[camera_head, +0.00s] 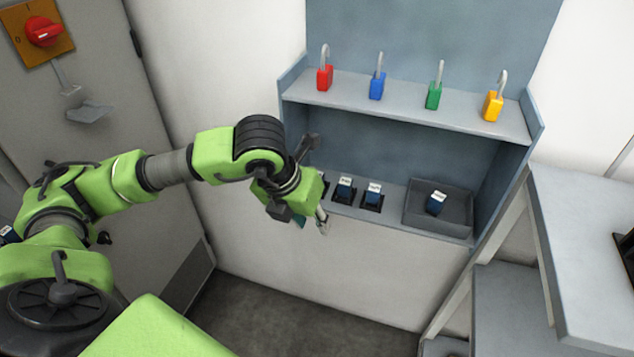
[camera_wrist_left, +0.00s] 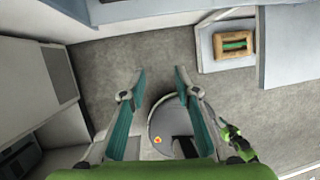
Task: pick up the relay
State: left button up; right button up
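Small dark blue relays with white tops stand on the lower shelf in the head view. One relay (camera_head: 345,188) and another relay (camera_head: 373,194) sit on dark bases. A third relay (camera_head: 437,203) lies in a grey tray (camera_head: 457,225) at the shelf's right. A further one at the left is mostly hidden behind my left gripper. My left gripper (camera_head: 312,222) hangs in front of the shelf's left end, pointing down. In the left wrist view my left gripper (camera_wrist_left: 159,82) is open and empty, its teal-padded fingers apart above the floor. My right gripper is not seen.
Red (camera_head: 325,78), blue (camera_head: 377,89), green (camera_head: 434,95) and yellow (camera_head: 493,106) padlocks stand on the upper shelf (camera_head: 410,110). A grey cabinet with a red rotary switch (camera_head: 43,31) is at left.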

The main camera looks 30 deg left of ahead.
pick_arm(q)
jog(key=shift+n+y, duration=0.4)
jog(key=shift+y, duration=0.4)
jog(key=w+a+p, duration=0.1)
jog(key=w+a, duration=0.1)
jog(key=w, duration=0.1)
jog(key=w+a+p, duration=0.1)
jog(key=w+a, duration=0.1)
jog(key=w, duration=0.1)
jog(key=w+a+r, duration=0.1)
jog(key=w+a, duration=0.1)
jog(key=w, duration=0.1)
jog(key=shift+w+p, duration=0.2)
jog(key=shift+p, duration=0.2)
jog(key=w, duration=0.3)
jog(key=shift+a+r+p, duration=0.1)
jog(key=shift+a+p, duration=0.2)
jog(key=shift+p, duration=0.05)
jog(key=shift+b+x, duration=0.55)
jog(key=shift+x, duration=0.5)
jog(key=shift+w+f, duration=0.1)
jog(key=shift+f, duration=0.45)
jog(key=shift+r, duration=0.1)
grip_shut()
